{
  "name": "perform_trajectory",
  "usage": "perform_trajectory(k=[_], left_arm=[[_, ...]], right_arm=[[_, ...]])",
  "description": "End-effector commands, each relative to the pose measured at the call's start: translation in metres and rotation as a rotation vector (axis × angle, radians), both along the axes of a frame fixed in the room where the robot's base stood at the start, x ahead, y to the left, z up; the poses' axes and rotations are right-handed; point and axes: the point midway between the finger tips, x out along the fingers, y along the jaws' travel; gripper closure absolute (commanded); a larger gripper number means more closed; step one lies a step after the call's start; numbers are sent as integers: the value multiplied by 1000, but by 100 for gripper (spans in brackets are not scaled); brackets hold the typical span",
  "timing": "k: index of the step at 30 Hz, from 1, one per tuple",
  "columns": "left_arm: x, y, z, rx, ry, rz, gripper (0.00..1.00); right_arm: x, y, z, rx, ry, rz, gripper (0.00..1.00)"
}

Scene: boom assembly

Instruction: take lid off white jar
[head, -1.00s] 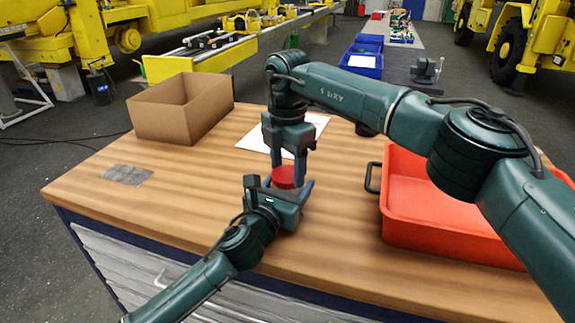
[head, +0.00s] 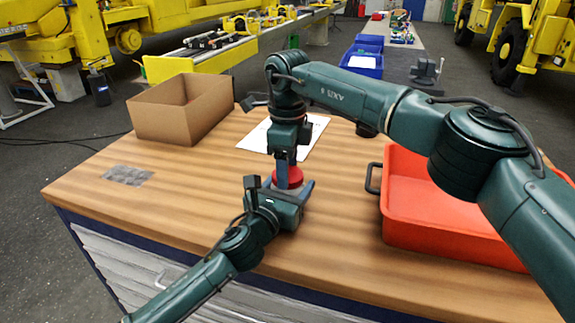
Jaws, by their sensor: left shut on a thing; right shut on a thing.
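A red lid (head: 294,178) shows in the middle of the table in the head view. My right gripper (head: 287,174) points down from above and is shut on the red lid, its fingers on the lid's sides. My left gripper (head: 290,189) reaches in from the front left, low over the table, with its fingers around the place just under the lid. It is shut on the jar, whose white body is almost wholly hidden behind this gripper. Whether the lid is still seated on the jar cannot be told.
An open cardboard box (head: 180,110) stands at the back left of the wooden table (head: 200,205). An orange-red tray (head: 450,240) stands at the right. White paper (head: 255,137) lies behind the grippers, and a grey patch (head: 127,175) lies at the left.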

Motion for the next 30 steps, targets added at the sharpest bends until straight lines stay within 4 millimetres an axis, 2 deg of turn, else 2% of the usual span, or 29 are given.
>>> perform_trajectory(k=[12, 18, 23, 30], left_arm=[[0, 0, -1, 1, 2, 1, 100], [0, 0, -1, 1, 2, 1, 100], [0, 0, -1, 1, 2, 1, 100], [0, 0, -1, 1, 2, 1, 100]], right_arm=[[-1, 0, 1, 0, 1, 926, 71], [0, 0, 1, 0, 1, 1328, 71], [0, 0, 1, -1, 1, 1503, 71], [-1, 0, 1, 0, 1, 1509, 71]])
